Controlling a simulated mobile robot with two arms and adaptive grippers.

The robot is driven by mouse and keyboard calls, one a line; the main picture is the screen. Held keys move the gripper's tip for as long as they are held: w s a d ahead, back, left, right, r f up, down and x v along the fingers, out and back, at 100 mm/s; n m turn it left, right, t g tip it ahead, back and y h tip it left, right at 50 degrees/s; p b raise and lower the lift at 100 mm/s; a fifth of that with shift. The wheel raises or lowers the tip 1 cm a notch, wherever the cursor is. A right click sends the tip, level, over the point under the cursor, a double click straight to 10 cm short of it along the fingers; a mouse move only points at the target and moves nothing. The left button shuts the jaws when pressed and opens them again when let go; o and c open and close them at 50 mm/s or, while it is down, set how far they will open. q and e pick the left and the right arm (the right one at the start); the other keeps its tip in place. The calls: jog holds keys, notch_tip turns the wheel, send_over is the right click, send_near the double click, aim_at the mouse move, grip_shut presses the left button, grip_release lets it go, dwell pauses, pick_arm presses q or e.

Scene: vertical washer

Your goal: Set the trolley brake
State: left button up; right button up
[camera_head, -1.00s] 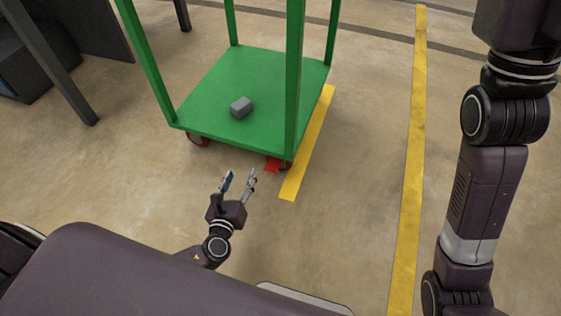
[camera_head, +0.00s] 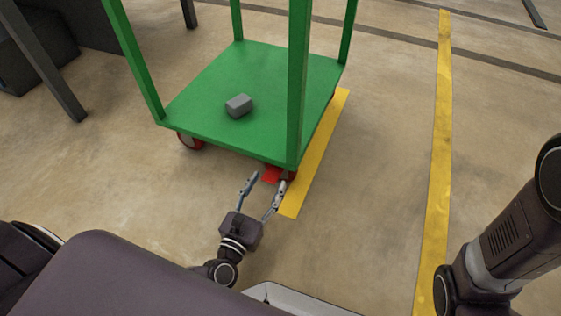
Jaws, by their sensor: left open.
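The green trolley (camera_head: 205,105) stands on the floor ahead, with upright posts at its corners. A red brake pedal (camera_head: 270,174) shows at the near right caster (camera_head: 289,173), under the platform's front corner. Another red-hubbed caster (camera_head: 189,141) shows at the near left corner. My left gripper (camera_head: 265,184) is open and empty. Its fingers point at the pedal, and in the picture the fingertips lie on either side of the pedal's lower edge. I cannot tell if they touch it. My right arm is at the right edge; its gripper is not in view.
A grey block (camera_head: 239,105) lies on the trolley platform. A short yellow floor strip (camera_head: 318,160) runs beside the trolley's right side, and a longer yellow line (camera_head: 441,140) lies further right. Dark legs and boxes (camera_head: 40,55) stand at the upper left. Open floor lies left of the gripper.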

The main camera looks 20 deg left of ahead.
aim_at(276, 169)
pick_arm(q)
jog(key=w+b, duration=0.3)
jog(key=w, duration=0.3)
jog(key=shift+w+d+f, duration=0.1)
jog(key=shift+w, duration=0.75)
grip_shut()
